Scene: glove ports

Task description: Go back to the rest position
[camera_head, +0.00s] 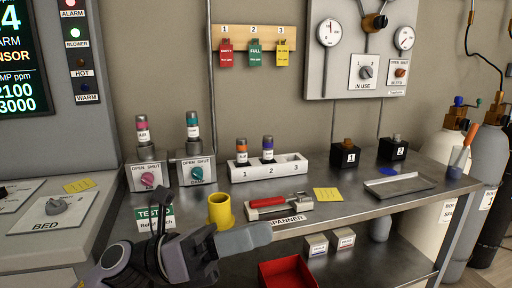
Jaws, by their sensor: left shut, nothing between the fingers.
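My left gripper (262,235) reaches in from the bottom left, in front of the metal bench's front edge. Its light grey fingers are shut and empty, pointing right. In the picture they lie just below the yellow cup-like holder (220,210) and the red-handled spanner (279,203) on its grey block. I cannot tell the exact gap between the fingers and the bench edge. My right gripper is not in view.
The steel bench (330,222) carries a white numbered rack (268,170) with two vials, two valve boxes with vials, black blocks and a metal tray (398,186). A red bin (288,274) sits below. Gas cylinders (485,165) stand at right.

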